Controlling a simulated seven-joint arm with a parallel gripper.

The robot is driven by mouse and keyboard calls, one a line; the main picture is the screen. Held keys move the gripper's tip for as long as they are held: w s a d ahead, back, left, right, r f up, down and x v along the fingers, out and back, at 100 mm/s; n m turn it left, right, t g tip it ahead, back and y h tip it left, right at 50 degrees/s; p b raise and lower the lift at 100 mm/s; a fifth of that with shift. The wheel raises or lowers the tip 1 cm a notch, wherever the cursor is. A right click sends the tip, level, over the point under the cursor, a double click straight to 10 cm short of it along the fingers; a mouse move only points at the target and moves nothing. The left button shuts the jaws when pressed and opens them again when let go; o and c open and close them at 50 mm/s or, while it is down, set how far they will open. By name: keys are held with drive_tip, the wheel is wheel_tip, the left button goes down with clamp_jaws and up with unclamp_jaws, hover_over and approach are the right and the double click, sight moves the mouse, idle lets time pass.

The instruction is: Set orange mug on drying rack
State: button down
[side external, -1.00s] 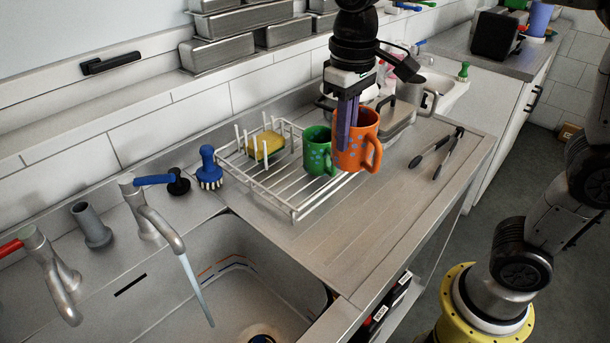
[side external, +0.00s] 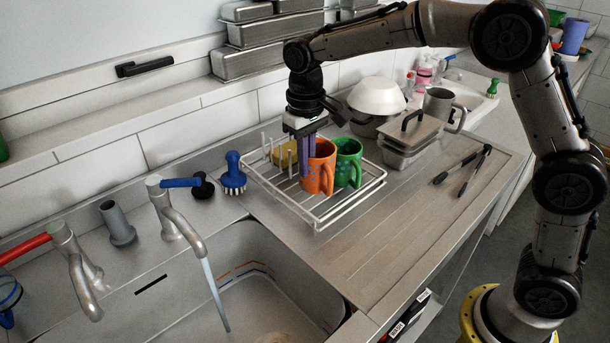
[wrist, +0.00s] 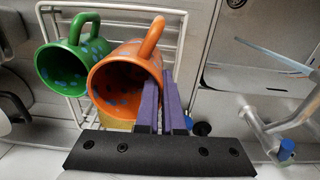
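The orange mug (side external: 319,172) with blue spots is upright in the white wire drying rack (side external: 335,212), to the left of a green spotted mug (side external: 347,165). It also shows in the wrist view (wrist: 122,80), mouth towards the camera. My gripper (side external: 307,158) points down at the orange mug's left side, its purple fingers (wrist: 161,106) close together around the mug's wall at the rim. I cannot tell whether the mug's base, partly hidden by rack wires, bears fully on the rack.
A yellow sponge (side external: 284,153) is at the rack's back left. A blue brush (side external: 233,175) and the running tap (side external: 175,215) by the sink (side external: 260,290) are to the left. A lidded steel pan (side external: 410,138) and black tongs (side external: 463,171) are to the right. The drainboard in front is clear.

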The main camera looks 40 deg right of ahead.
sight(305, 189)
drive_tip(key=shift+w+f, duration=0.2)
drive_tip(key=shift+f, duration=1.6)
drive_tip(key=shift+f, duration=0.1)
drive_tip(key=c, duration=1.1)
unclamp_jaws()
drive_tip(key=shift+o, duration=0.2)
wheel_tip(305, 189, up, 12)
drive_tip(key=shift+a, duration=0.15)
